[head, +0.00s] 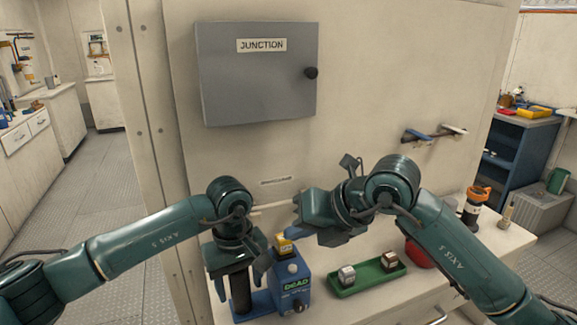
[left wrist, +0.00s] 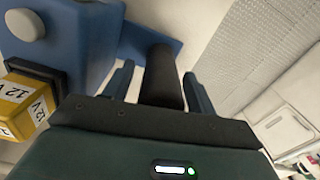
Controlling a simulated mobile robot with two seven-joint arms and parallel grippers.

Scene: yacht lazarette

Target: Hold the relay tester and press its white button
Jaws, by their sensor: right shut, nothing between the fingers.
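The relay tester (head: 291,297) is a blue box on a blue base with a "DEAD" label. A yellow block sits on it (head: 284,245), marked "12 V" in the left wrist view (left wrist: 22,106). A black upright handle (head: 240,293) rises beside the box; it also shows in the left wrist view (left wrist: 162,75). My left gripper (head: 238,285) is open around the handle, fingers on both sides with gaps visible. A pale round button (left wrist: 27,23) shows on the blue box. My right gripper (head: 299,218) is shut and empty, just above and right of the tester.
A green tray (head: 366,284) with two small blocks lies right of the tester. A red round object (head: 419,255) is partly behind my right arm. An orange-and-black torch-like item (head: 475,205) stands farther right. The wall with a grey junction box (head: 258,85) rises behind the bench.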

